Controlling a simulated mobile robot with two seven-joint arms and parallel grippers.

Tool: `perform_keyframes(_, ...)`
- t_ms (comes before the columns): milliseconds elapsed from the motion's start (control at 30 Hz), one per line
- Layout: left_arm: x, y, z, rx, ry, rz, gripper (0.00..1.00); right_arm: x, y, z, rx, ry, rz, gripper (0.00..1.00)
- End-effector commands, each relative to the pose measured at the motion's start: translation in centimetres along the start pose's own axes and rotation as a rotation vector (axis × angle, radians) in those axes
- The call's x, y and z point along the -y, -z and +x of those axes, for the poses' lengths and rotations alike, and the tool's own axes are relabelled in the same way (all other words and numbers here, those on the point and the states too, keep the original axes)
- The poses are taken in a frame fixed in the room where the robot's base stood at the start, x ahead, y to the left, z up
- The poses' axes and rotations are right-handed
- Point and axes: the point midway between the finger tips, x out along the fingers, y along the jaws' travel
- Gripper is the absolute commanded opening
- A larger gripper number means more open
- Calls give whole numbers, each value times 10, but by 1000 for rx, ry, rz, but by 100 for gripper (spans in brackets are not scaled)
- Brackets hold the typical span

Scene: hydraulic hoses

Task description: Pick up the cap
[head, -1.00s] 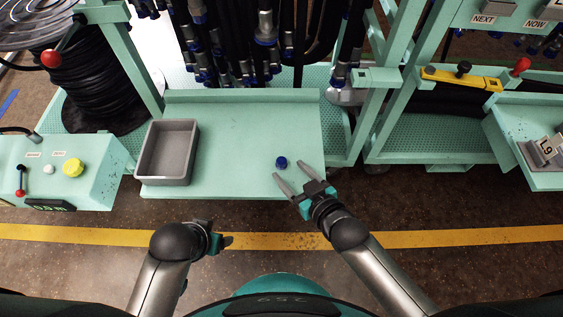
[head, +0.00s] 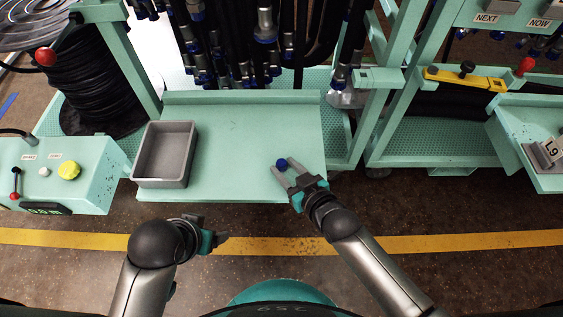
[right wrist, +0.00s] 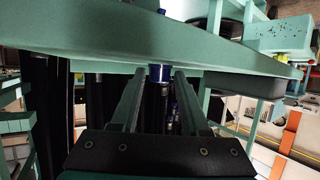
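The small blue cap (head: 281,164) sits on the green table, toward its front right. My right gripper (head: 286,169) is at the cap, its two grey fingers open with the tips close to it. In the right wrist view the blue cap (right wrist: 160,73) shows between the fingertips of the right gripper (right wrist: 160,78), with a small gap at each side. My left gripper (head: 220,239) hangs low in front of the table, away from the cap. Its fingers are seen edge-on, so their opening does not show.
A grey bin (head: 165,154) stands on the left of the green table (head: 235,145). Hanging black hoses (head: 240,45) with blue ends fill the back. A control box (head: 70,172) is at the left. The table's middle is clear.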

Motion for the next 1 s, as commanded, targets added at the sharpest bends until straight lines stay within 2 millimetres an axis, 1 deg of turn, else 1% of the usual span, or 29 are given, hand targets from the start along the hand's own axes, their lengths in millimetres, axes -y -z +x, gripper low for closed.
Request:
perform_keyframes(33, 0, 0, 0, 0, 0, 0, 73, 0, 0, 0, 0, 0, 0, 38)
perform_keyframes(300, 0, 0, 0, 1, 0, 0, 73, 0, 0, 0, 0, 0, 0, 8)
perform_keyframes(367, 0, 0, 0, 1, 0, 0, 73, 0, 0, 0, 0, 0, 0, 1)
perform_keyframes(400, 0, 0, 0, 1, 0, 0, 73, 0, 0, 0, 0, 0, 0, 0)
perform_keyframes(767, 0, 0, 0, 0, -1, 0, 73, 0, 0, 0, 0, 0, 0, 0)
perform_keyframes(1000, 0, -1, 2, 2, -1, 0, 73, 0, 6, -3, -1, 0, 0, 0)
